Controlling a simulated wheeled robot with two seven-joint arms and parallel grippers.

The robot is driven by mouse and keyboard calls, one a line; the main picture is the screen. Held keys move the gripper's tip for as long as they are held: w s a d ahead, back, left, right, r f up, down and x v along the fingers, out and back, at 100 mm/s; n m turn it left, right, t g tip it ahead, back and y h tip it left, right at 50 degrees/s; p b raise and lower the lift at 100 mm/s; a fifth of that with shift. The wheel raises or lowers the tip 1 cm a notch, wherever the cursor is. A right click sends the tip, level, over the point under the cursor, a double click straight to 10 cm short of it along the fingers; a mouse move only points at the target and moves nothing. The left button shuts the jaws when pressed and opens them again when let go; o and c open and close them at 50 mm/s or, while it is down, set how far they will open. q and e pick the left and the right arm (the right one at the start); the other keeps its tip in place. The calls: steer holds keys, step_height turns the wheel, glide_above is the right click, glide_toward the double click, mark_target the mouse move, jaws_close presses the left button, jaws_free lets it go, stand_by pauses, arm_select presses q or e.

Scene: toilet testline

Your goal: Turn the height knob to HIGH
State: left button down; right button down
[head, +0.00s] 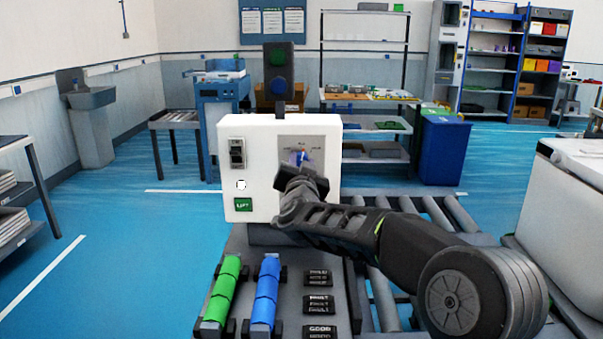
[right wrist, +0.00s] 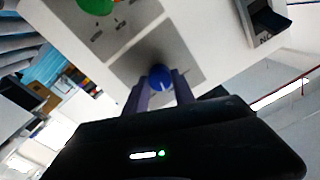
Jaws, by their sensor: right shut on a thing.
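The height knob is a small blue knob (head: 301,157) on a grey plate (head: 322,147) at the right of the white control box (head: 259,135). The labels around it are too small to read. My right gripper (head: 300,172) reaches the plate from below and is shut on the knob. In the right wrist view the round blue knob (right wrist: 160,77) sits between the two finger tips (right wrist: 160,92). The knob's exact pointing direction cannot be told. My left gripper is not in view.
The box also has a black rocker switch (head: 237,153), a white button (head: 241,185) and a green label (head: 243,205). A roller conveyor (head: 440,214) runs behind my right arm.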

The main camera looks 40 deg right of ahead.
steer(key=shift+f+m+b, duration=0.15)
steer(key=shift+m+b, duration=2.15)
steer(key=shift+m, duration=2.2)
steer(key=c, duration=1)
jaws_free()
steer(key=shift+c, duration=0.2)
steer(key=v, duration=0.7)
steer(key=shift+s+a, duration=0.25)
steer(key=shift+a, duration=0.15)
